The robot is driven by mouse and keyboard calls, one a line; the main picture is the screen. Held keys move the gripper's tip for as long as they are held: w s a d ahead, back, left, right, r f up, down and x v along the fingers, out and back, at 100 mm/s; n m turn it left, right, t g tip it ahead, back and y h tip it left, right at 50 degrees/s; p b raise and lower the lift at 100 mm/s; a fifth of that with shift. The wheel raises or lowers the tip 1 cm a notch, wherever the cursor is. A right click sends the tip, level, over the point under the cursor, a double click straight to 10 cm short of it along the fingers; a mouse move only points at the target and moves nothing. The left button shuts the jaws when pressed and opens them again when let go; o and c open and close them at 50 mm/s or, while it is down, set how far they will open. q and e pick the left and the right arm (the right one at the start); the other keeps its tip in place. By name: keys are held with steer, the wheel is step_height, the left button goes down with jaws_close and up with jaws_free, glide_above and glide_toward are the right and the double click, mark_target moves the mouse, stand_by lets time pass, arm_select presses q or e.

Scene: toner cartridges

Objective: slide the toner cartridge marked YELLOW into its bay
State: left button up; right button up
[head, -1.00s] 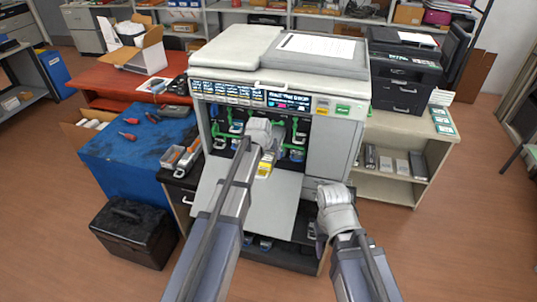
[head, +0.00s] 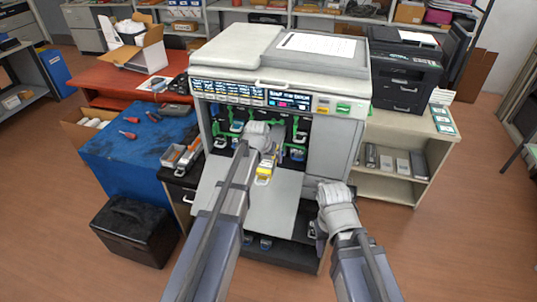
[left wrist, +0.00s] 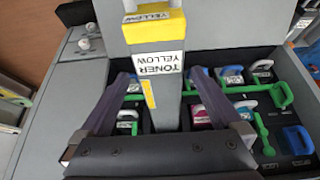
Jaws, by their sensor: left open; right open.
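The toner cartridge marked YELLOW (left wrist: 157,62) has a grey body and a yellow end with a white handle. In the head view its yellow end (head: 264,170) sticks out over the lowered front flap (head: 270,206), and its body points toward the printer's bays (head: 240,131). I cannot tell how far its inner end reaches in. My left gripper (left wrist: 160,80) is open, with a finger on each side of the body and visible gaps; it also shows in the head view (head: 268,154). My right gripper (head: 323,222) is open and empty, low at the right of the flap.
Bays with green latches and coloured handles (left wrist: 281,95) lie around the cartridge. A blue-topped bench (head: 125,155) with tools is left of the printer (head: 270,60). A shelf unit (head: 405,160) stands right. A black case (head: 133,228) sits on the floor.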

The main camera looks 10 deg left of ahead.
arm_select(q)
steer(key=shift+s, duration=0.85)
steer(key=shift+r, duration=0.1)
steer(key=p+v, duration=0.7)
steer(key=v, duration=0.1)
steer(key=shift+c, duration=0.2)
